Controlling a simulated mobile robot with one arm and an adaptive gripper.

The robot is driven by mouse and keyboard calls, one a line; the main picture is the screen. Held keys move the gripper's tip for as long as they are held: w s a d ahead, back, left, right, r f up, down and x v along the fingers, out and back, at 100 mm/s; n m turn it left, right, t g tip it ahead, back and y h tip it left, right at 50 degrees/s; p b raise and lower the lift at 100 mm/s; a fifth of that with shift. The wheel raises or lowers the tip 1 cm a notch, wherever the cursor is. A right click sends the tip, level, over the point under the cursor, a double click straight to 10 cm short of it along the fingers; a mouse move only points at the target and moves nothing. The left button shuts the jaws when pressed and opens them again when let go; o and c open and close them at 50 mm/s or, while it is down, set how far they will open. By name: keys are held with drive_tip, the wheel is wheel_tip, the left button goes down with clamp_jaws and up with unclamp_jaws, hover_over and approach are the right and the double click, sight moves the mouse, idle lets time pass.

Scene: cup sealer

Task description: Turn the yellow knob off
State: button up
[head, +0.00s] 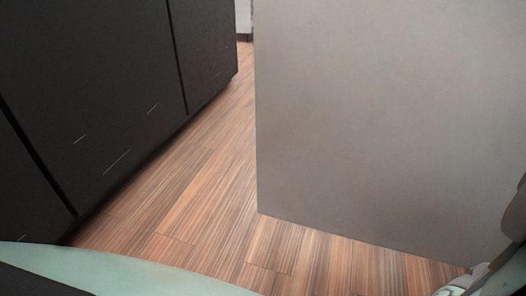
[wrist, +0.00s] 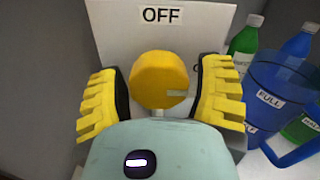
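The yellow knob (wrist: 157,76) is round and sits in front of a pale panel (wrist: 112,38) in the wrist view. A white label (wrist: 162,15) reading OFF is above it. A short pale mark (wrist: 177,93) on the knob points to the right, not up at the label. My gripper (wrist: 159,88) has its yellow, ridged fingers apart, one on each side of the knob. Narrow gaps seem to show between the dark finger pads and the knob; contact is hard to judge. The head view does not show the knob or the fingers.
Right of the panel stand green and blue bottles (wrist: 298,45) and a blue pitcher (wrist: 270,75) labelled FULL, close to the right finger. In the head view, dark cabinets (head: 110,90) and a grey block (head: 390,110) flank a strip of wood floor (head: 195,190).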

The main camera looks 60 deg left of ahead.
drive_tip(key=c, duration=0.8)
drive_tip(key=shift+c, duration=0.2)
drive_tip(key=shift+r+n, duration=0.1)
drive_tip(key=shift+n, duration=0.3)
drive_tip(key=n+p, duration=0.2)
drive_tip(key=n, duration=0.1)
drive_tip(key=shift+r+n+p, duration=0.1)
drive_tip(key=shift+n+p, duration=0.2)
drive_tip(key=shift+n, duration=0.1)
drive_tip(key=n+p, duration=0.2)
drive_tip(key=n, duration=0.1)
drive_tip(key=shift+n, duration=0.3)
drive_tip(key=n+p, duration=0.3)
drive_tip(key=n, duration=0.2)
drive_tip(key=shift+p, duration=0.3)
drive_tip(key=n+p, duration=0.2)
drive_tip(key=n, duration=0.2)
drive_tip(key=shift+d, duration=0.1)
drive_tip(key=shift+n, duration=0.5)
